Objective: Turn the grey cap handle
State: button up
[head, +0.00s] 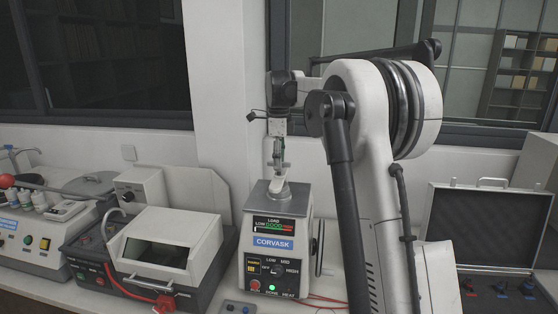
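The mounting press (274,240), a white and grey box labelled CORVASK, stands on the bench in the centre. A grey round cap (277,196) sits on its top, with a pale upright piece (287,183) that looks like its handle. My gripper (279,167) points down directly above the press, at or just over this handle. The fingers are small and overlap the handle in this view. I cannot tell whether they touch it or are closed on it. A green lamp glows on the press front.
A cutting machine with a white hood (165,240) stands left of the press. Bottles and another control unit (35,240) are farther left. An open black case (480,235) lies at the right. A side wheel and red cables are beside the press.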

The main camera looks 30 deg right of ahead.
grip_shut()
